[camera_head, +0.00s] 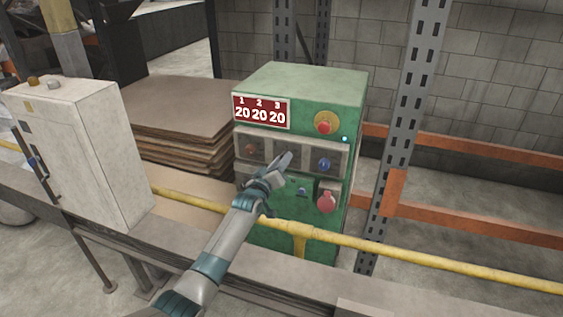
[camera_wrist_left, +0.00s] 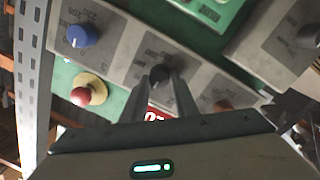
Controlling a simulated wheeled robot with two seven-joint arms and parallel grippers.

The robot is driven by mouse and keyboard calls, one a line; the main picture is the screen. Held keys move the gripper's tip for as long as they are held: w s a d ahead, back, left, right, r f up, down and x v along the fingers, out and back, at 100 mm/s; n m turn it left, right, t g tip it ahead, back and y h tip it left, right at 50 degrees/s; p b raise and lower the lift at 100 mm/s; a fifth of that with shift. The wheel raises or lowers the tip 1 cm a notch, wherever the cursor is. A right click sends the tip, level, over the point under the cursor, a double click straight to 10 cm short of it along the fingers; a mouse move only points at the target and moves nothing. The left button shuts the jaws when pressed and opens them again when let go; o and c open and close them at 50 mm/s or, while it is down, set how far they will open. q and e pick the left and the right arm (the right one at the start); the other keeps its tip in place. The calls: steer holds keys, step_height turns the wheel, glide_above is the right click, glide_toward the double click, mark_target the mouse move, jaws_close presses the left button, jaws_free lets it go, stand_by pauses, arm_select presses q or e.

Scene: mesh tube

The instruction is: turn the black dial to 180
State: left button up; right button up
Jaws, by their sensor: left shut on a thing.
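The green control box (camera_head: 300,85) has a grey dial strip with an orange dial (camera_head: 251,149) on the left and a blue dial (camera_head: 324,164) on the right. The black dial between them is hidden behind my left gripper (camera_head: 284,161) in the head view. In the left wrist view the black dial (camera_wrist_left: 159,75) sits between the tips of my left gripper (camera_wrist_left: 160,88), which is shut on it. The angle of its pointer is too small to read. The red display (camera_head: 260,111) reads 20 under each of 1, 2 and 3. My right gripper is out of view.
A red button on a yellow base (camera_head: 325,123) is at the upper right of the box, and a larger red knob (camera_head: 326,201) is lower down. A yellow rail (camera_head: 400,257) runs across the front. A white cabinet (camera_head: 85,150) stands left.

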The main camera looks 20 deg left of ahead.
arm_select(q)
steer(key=shift+d+m+g+y+b, duration=0.1)
steer(key=shift+m+g+y+b, duration=0.1)
steer(key=shift+m, duration=2.6)
steer(key=shift+d+m+g+y+b, duration=0.15)
steer(key=shift+m+y+b, duration=0.1)
steer(key=shift+m, duration=2.55)
steer(key=shift+d+m+g+y+b, duration=0.1)
steer(key=shift+m+y+b, duration=0.1)
steer(key=shift+m, duration=2.6)
steer(key=o, duration=1.1)
steer(key=shift+c, duration=0.2)
steer(key=shift+s, duration=0.15)
